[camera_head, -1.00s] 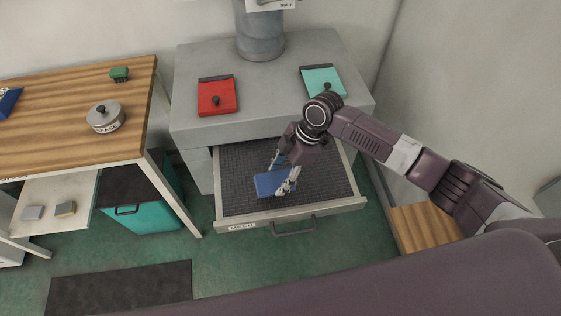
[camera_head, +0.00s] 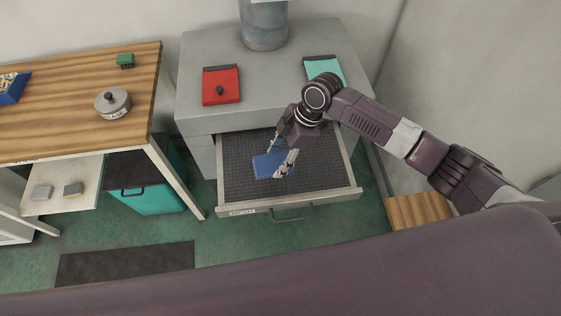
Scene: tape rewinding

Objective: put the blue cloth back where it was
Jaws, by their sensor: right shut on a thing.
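The blue cloth (camera_head: 267,165) is in the open drawer, over its dark mesh floor. My right gripper (camera_head: 280,163) reaches down into the drawer and is shut on the blue cloth. The fingers hide the right part of the cloth, and I cannot tell whether the cloth is lifted clear of the mesh. The drawer (camera_head: 330,198) is pulled out from the grey cabinet, with a label and a handle on its front. My left gripper is not in view.
The grey cabinet top (camera_head: 262,88) bears a red box (camera_head: 221,88), a teal box (camera_head: 323,68) and a grey pipe. At left, a wooden table (camera_head: 60,115) holds a round tin (camera_head: 113,103), a green block (camera_head: 125,61) and a blue tray (camera_head: 12,88). A teal bin (camera_head: 150,200) stands below.

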